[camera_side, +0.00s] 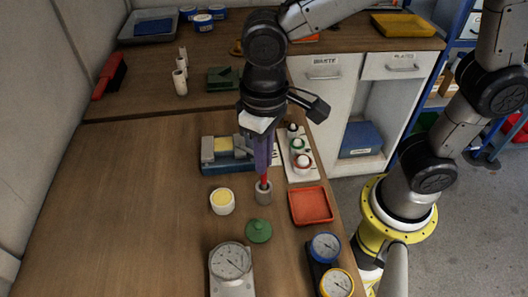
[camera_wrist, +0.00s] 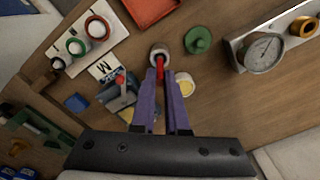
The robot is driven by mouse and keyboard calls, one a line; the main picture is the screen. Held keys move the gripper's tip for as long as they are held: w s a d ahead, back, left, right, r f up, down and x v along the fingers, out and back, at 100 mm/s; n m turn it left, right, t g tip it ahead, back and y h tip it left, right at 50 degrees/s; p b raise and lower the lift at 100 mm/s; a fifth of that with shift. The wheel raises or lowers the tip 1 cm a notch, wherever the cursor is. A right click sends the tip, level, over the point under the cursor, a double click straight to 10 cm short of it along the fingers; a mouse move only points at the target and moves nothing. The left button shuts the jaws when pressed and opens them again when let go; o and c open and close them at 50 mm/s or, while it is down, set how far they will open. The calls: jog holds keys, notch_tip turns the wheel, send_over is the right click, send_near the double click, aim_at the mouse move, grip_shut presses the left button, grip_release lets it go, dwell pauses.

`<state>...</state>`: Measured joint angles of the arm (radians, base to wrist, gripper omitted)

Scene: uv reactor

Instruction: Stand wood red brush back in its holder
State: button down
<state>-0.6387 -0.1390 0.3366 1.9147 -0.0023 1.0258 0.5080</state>
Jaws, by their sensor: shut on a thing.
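The red brush (camera_side: 264,182) hangs upright below my gripper (camera_side: 262,168), which has purple fingers shut on it. In the wrist view the brush (camera_wrist: 160,66) shows as a red shaft between the fingertips (camera_wrist: 164,74). The holder (camera_side: 264,196) is a small grey cup standing on the wooden table. It also shows in the wrist view (camera_wrist: 158,49). The brush's lower end lines up with the holder's mouth and seems to be at or in it; how deep it sits cannot be told. The upper part of the brush is hidden by the fingers.
Close around the holder are a white jar with yellow contents (camera_side: 222,202), a green lid (camera_side: 259,231), a red tray (camera_side: 311,206) and a blue-grey device (camera_side: 222,158). A white rack (camera_side: 298,160) with small bottles and dial gauges (camera_side: 231,262) stand nearby. The table's left side is clear.

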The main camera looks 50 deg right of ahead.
jog(key=shift+f, duration=1.2)
jog(key=c, duration=0.8)
grip_release()
jog(key=shift+c, duration=0.2)
notch_tip(320, 180, up, 14)
jog(key=shift+f, duration=0.15)
